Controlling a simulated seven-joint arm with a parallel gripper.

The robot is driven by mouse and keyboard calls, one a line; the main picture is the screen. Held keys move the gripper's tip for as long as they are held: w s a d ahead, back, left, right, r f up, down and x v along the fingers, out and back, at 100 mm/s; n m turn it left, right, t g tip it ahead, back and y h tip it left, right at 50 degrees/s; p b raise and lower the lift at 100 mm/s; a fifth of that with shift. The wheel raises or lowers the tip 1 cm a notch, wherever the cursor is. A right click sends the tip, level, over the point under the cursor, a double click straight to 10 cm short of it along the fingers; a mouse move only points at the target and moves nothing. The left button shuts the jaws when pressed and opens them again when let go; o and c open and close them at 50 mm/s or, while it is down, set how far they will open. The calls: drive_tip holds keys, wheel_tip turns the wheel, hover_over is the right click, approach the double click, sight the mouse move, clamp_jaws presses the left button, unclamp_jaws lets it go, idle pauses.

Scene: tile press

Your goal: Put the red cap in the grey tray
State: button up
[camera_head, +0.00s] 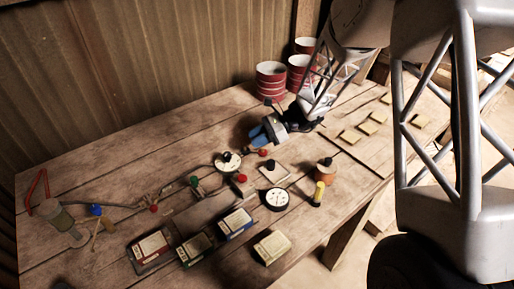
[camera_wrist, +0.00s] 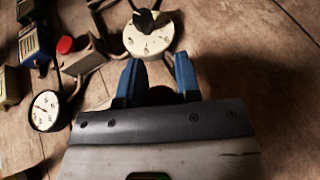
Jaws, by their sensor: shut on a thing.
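My gripper (camera_head: 259,143), with blue fingers, is low over the middle of the table in the head view. A small red piece (camera_head: 263,153) shows right at its fingertips and appears to be the red cap, held. In the wrist view, the two blue fingers (camera_wrist: 158,90) stand apart, and whatever is between them is dark and hidden. A flat greyish panel (camera_head: 205,211) lies left of my gripper, behind the coloured boxes. I cannot tell whether it is the grey tray.
A white dial with a black knob (camera_head: 228,162) is just left of my gripper. Another red-topped part (camera_head: 241,178), a black-rimmed gauge (camera_head: 275,199) and several boxes (camera_head: 236,223) lie nearer the front. Red-banded cans (camera_head: 271,80) stand behind. The table's back left is clear.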

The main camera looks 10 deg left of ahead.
sight(257, 155)
drive_tip(key=shift+f, duration=0.15)
drive_tip(key=shift+f, duration=2.15)
drive_tip(key=shift+f, duration=0.15)
drive_tip(key=o, duration=0.9)
drive_tip(key=shift+v, duration=3.85)
drive_tip(key=shift+w, duration=0.1)
